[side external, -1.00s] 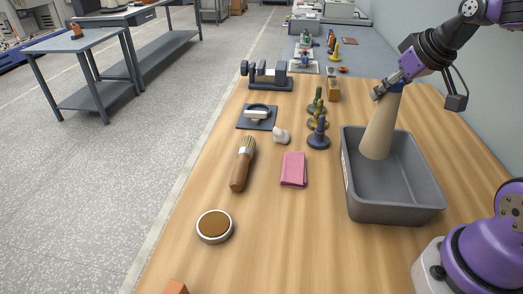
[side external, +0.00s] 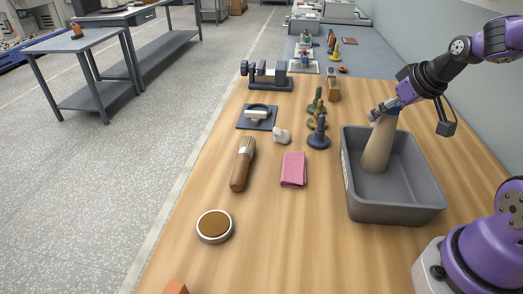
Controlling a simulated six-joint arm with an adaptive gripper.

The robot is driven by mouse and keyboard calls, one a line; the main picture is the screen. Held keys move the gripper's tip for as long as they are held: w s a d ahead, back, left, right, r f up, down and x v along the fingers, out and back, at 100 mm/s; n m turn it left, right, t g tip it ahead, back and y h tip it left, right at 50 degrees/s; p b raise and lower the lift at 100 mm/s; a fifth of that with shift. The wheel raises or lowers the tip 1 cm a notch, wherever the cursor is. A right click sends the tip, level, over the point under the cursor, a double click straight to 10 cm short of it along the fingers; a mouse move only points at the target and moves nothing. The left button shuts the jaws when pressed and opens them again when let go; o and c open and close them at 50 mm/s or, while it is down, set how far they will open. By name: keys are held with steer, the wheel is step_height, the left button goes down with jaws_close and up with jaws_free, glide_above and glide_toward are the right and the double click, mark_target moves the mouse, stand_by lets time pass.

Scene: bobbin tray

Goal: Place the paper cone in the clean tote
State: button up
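The tan paper cone (side external: 378,147) stands upright inside the grey tote (side external: 397,212), in its far left part. The cone's base is below the tote's rim. My gripper (side external: 377,116) is at the top of the cone, with its fingers around or against the narrow tip. Whether the fingers grip the tip is too small to tell. A dark blue patch shows at the tip. The rest of the tote's floor is bare.
Left of the tote are a pink cloth (side external: 293,169), dark bobbin-like pieces (side external: 318,133), a brush (side external: 242,165), a white lump (side external: 281,135) and a round brown-topped tin (side external: 214,226). A dark clamp device (side external: 267,76) stands farther back. The front middle of the table is clear.

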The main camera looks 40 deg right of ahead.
stand_by(0.3)
steer(key=v, duration=1.2)
steer(key=s+a+f+n+y, duration=0.1)
steer(key=a+f, duration=0.4)
steer(key=a, duration=0.8)
steer(key=shift+f+n+g, duration=0.15)
steer(key=shift+n+g, duration=0.25)
steer(key=shift+n, duration=0.2)
